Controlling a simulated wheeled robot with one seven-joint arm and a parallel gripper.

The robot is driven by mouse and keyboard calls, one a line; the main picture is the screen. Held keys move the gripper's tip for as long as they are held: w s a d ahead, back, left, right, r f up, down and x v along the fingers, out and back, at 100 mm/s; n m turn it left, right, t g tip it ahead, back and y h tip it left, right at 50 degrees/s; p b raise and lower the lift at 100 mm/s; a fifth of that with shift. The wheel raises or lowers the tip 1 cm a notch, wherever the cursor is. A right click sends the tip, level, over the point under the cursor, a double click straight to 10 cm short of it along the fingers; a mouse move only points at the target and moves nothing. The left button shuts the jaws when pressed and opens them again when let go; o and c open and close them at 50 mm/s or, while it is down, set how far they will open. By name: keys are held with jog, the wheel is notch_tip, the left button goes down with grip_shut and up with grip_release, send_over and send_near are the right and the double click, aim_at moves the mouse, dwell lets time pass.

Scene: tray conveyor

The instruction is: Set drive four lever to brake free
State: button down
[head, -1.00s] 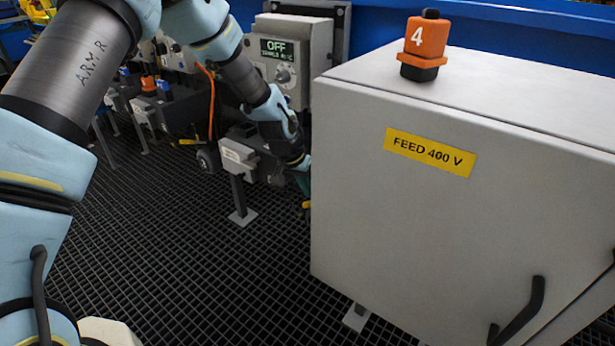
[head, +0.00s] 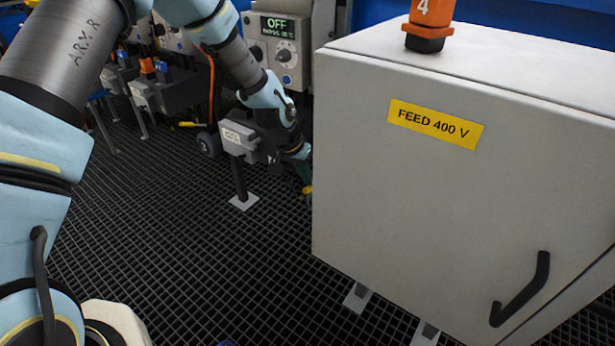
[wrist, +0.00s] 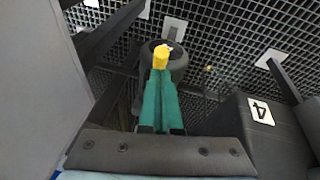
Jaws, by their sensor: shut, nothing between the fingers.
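A dark housing with a white "4" label (wrist: 261,111) is to the right of the fingers. In the head view my gripper (head: 306,187) is low, at the left edge of the grey cabinet, which partly hides it.
The grey cabinet (head: 420,200) marked "FEED 400 V" fills the right side. An orange "4" block (head: 430,22) shows above its top. A control box (head: 283,52) reads OFF. A drive unit on a post (head: 243,138) stands left of my gripper. Open floor grating (head: 170,240) lies in front.

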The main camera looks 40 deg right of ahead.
jog(key=f+h+b, duration=0.1)
jog(key=a+f+h+b, duration=0.1)
jog(key=shift+s+a+t+h, duration=0.15)
jog(key=shift+t+h, duration=0.15)
jog(key=shift+h, duration=0.1)
jog(key=shift+s+a+f+h+b, duration=0.2)
jog(key=shift+a+h+b, duration=0.3)
jog(key=shift+h+b, duration=0.7)
